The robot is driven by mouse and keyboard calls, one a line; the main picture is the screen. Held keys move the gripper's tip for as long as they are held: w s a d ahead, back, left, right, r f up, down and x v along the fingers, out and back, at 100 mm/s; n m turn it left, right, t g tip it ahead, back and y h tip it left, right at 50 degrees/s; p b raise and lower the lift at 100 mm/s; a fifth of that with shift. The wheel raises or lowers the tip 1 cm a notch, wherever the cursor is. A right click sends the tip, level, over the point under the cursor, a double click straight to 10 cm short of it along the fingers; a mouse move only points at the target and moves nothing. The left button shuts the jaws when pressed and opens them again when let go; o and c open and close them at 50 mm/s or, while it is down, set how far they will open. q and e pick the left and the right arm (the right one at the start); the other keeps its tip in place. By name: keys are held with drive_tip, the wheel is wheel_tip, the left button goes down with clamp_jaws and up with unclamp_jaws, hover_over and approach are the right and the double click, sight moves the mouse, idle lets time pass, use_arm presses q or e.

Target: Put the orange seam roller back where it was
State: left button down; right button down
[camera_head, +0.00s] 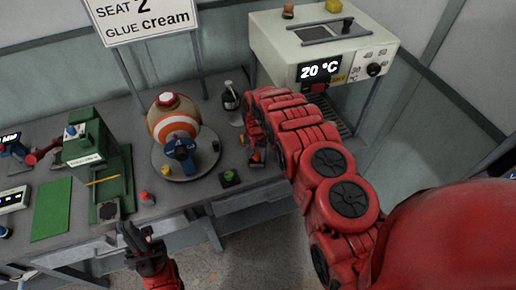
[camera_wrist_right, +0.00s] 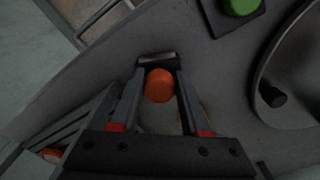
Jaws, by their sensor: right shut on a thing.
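The orange seam roller shows in the right wrist view as a round orange end (camera_wrist_right: 159,86) between my right gripper's fingers (camera_wrist_right: 158,62). In the head view my right gripper (camera_head: 257,158) is over the right part of the grey bench, with a small bit of orange at its tip. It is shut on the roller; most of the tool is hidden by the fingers. Whether the roller touches the bench I cannot tell. My left gripper (camera_head: 138,236) is empty at the bench's front edge, its fingers apart.
A green knob on a dark square base (camera_head: 229,178) lies left of my right gripper. Left of it, a round plate (camera_head: 207,163) carries an orange-and-white striped ball (camera_head: 172,120). A dark bottle (camera_head: 230,97) stands behind. A green press (camera_head: 98,165) and a 20 °C machine (camera_head: 290,45) flank the area.

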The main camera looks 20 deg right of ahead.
drive_tip(key=shift+w+d+f, duration=0.15)
drive_tip(key=shift+w+f, duration=0.05)
drive_tip(key=shift+s+r, duration=0.2)
drive_tip(key=shift+s, duration=0.1)
drive_tip(key=shift+s+a, duration=0.15)
drive_tip(key=shift+a, duration=0.1)
drive_tip(key=shift+f+b, duration=0.2)
drive_tip(key=shift+b, duration=0.1)
drive_tip(key=shift+c, duration=1.9)
unclamp_jaws()
drive_tip(key=shift+d, duration=0.1)
